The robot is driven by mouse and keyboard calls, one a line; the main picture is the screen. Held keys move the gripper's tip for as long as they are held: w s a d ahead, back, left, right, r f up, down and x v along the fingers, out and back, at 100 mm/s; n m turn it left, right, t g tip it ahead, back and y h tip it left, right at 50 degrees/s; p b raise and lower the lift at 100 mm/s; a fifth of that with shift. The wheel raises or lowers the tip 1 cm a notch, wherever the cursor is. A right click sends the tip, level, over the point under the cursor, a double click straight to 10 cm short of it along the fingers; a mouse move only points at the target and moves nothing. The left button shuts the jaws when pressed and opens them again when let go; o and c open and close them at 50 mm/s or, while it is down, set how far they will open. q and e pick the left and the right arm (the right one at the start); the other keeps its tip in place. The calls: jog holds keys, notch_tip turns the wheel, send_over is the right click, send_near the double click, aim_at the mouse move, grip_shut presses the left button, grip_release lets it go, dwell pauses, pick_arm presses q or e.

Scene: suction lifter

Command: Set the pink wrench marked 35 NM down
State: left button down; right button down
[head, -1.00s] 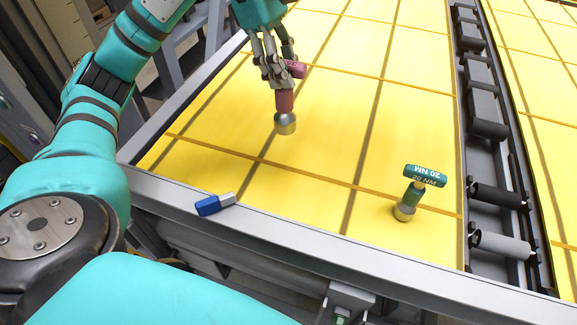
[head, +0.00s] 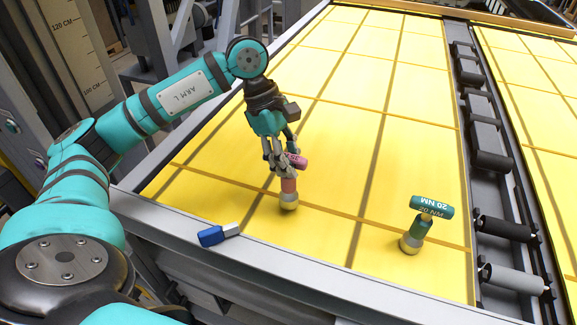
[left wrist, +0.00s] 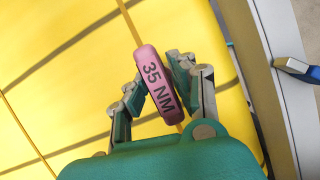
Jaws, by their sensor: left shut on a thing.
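The pink wrench (head: 289,186) has a T-shaped top, a reddish stem and a metal socket at the bottom. It is upright over the left part of the yellow table (head: 330,140). Its socket is at or just above the surface; I cannot tell if it touches. My left gripper (head: 280,166) is shut on it from above, around the upper part. In the left wrist view the wrench's pink top (left wrist: 157,82), marked 35 NM, lies between the fingers of the gripper (left wrist: 155,84). My right gripper is in neither view.
A green wrench (head: 416,228) marked 20 NM stands upright to the right. A blue and grey object (head: 212,236) lies on the table's grey front rim (head: 330,272). Dark rollers (head: 488,152) run along the right. The yellow surface between the wrenches is clear.

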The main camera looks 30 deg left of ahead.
pick_arm(q)
notch_tip(320, 180, down, 2)
jog(key=shift+f, duration=0.1)
jog(key=c, duration=1.1)
grip_release()
jog(key=b+v, duration=0.1)
jog(key=v, duration=1.1)
